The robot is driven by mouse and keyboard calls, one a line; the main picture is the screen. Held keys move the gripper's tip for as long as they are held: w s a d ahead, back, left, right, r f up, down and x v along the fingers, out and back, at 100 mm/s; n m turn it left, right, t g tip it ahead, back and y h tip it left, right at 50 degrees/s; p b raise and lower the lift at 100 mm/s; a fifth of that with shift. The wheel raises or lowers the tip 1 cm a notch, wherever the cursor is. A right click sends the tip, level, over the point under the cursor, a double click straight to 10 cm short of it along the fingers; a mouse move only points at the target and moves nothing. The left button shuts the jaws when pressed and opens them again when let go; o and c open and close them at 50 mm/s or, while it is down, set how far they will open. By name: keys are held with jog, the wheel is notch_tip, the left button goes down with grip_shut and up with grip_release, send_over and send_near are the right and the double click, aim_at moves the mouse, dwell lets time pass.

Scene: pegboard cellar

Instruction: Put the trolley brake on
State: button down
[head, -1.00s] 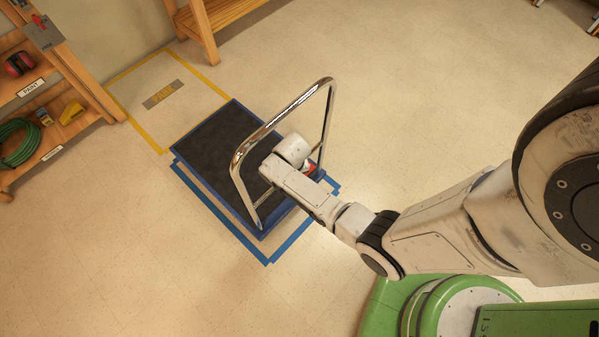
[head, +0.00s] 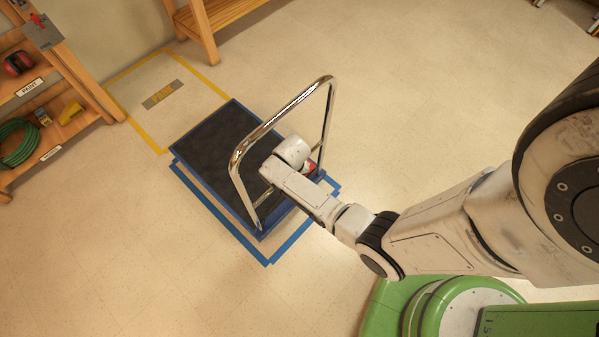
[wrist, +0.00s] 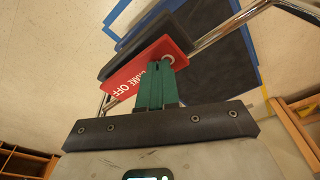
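The trolley (head: 215,145) has a blue-edged deck with a black mat and a chrome push handle (head: 238,165). It stands over a blue tape outline on the floor. In the head view my wrist hides the fingers, and only a bit of red (head: 311,166) shows.
A yellow-taped floor bay (head: 160,92) marked "PARK" lies beyond the trolley's far end. A wooden shelf (head: 80,85) with a green hose (head: 18,145) stands at the left. A wooden bench (head: 205,35) stands at the back. Floor to the right is clear.

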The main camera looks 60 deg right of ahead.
jog(key=shift+f, duration=0.25)
notch_tip(320, 180, up, 7)
jog(key=p, duration=0.6)
jog(key=shift+r+p, duration=0.1)
jog(key=shift+p, duration=0.25)
dwell(0.6)
jog(key=shift+a, duration=0.15)
jog(key=s+a+r+n, duration=0.4)
jog(key=s+r, duration=0.3)
jog(key=r, duration=0.3)
jog(key=s+a+r+n+y, duration=0.1)
jog(key=s+a+r+n, duration=0.3)
jog(key=r, duration=0.7)
jog(key=s+a, duration=0.2)
jog(key=a, duration=0.1)
jog(key=shift+s+n, duration=0.4)
